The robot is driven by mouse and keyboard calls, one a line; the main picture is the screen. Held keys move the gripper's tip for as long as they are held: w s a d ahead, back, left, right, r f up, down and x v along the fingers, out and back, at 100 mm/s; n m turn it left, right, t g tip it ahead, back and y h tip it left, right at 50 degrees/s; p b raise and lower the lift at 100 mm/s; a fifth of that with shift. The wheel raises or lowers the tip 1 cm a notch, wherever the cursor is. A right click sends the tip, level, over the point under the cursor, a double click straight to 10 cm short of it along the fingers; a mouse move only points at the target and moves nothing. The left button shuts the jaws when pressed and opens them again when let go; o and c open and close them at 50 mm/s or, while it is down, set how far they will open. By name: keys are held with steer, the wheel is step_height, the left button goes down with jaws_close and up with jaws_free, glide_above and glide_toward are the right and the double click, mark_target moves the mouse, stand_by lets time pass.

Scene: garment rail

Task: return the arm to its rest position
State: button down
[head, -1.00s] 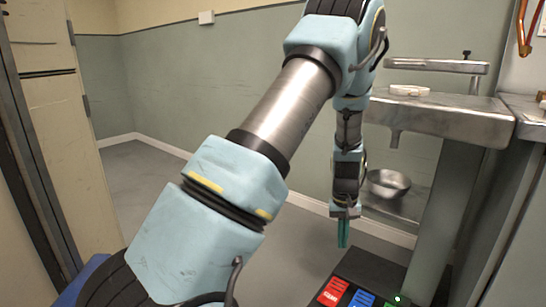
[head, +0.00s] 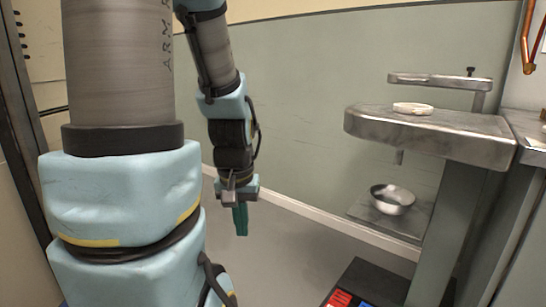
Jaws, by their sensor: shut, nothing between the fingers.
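My gripper (head: 241,221) hangs at the end of my arm, left of the middle in the head view. Its teal fingers point down and are together, with nothing between them. It is over the grey floor (head: 285,250), in front of the green wall, and apart from every object. My arm's large upper links fill the left of the view and hide what is behind them.
A steel bowl (head: 391,199) sits on a lower shelf (head: 385,222). A dark box with red and blue labels (head: 365,285) is at the bottom. The floor between is clear.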

step_height(320, 180, up, 27)
steer(key=p, duration=2.5)
steer(key=shift+p, duration=0.35)
steer(key=shift+r, duration=0.1)
